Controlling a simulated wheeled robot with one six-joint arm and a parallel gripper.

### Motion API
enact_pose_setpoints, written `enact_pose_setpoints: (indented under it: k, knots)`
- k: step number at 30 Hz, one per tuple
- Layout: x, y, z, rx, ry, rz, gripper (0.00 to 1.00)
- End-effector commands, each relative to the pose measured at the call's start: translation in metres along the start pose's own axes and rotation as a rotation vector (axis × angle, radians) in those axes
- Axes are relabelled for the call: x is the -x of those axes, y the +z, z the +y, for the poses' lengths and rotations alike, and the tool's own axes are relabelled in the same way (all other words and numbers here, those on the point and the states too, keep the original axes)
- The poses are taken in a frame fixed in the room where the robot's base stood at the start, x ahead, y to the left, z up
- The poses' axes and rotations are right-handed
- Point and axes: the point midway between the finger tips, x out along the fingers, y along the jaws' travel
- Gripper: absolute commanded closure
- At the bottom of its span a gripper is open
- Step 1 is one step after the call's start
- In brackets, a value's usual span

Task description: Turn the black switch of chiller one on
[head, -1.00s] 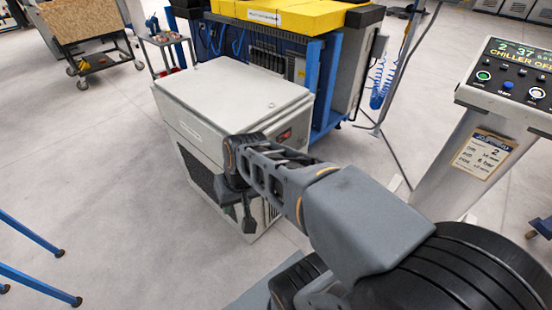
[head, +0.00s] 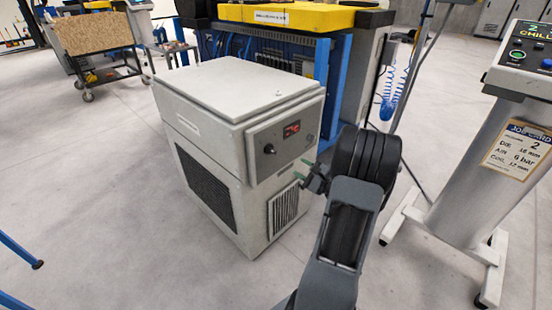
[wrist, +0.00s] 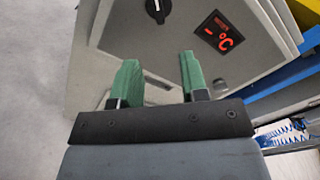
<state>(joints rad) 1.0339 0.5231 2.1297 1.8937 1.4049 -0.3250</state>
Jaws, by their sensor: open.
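The chiller (head: 215,115) is a light grey cabinet in the middle of the head view. Its front panel carries a black rotary switch (head: 269,149) and, to the right of it, a red lit display (head: 291,129). In the wrist view the switch (wrist: 158,10) is at the top edge, with a white mark on its knob, and the display (wrist: 218,32) reads a dash and °C. My gripper (wrist: 156,75) has green fingers, spread apart and empty. In the head view my gripper (head: 309,175) is in front of the panel, right of and below the switch, apart from it.
A control stand (head: 475,170) with a job card stands at the right. A blue-framed bench (head: 335,75) with a yellow top is behind the chiller. A wooden-box cart (head: 95,45) is at the back left. The floor left of the chiller is clear.

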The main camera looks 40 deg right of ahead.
Motion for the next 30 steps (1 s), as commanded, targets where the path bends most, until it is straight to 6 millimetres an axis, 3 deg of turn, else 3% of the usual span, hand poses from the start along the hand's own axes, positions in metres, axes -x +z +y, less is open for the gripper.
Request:
enact_pose_setpoints:
  k: [15,22,30]
  knots:
    - [-0.095,0.001,0.002,-0.001,0.004,-0.004,0.60]
    - [-0.118,0.001,0.001,0.000,0.003,-0.003,0.60]
    - [-0.125,0.001,0.001,-0.001,0.003,-0.001,0.60]
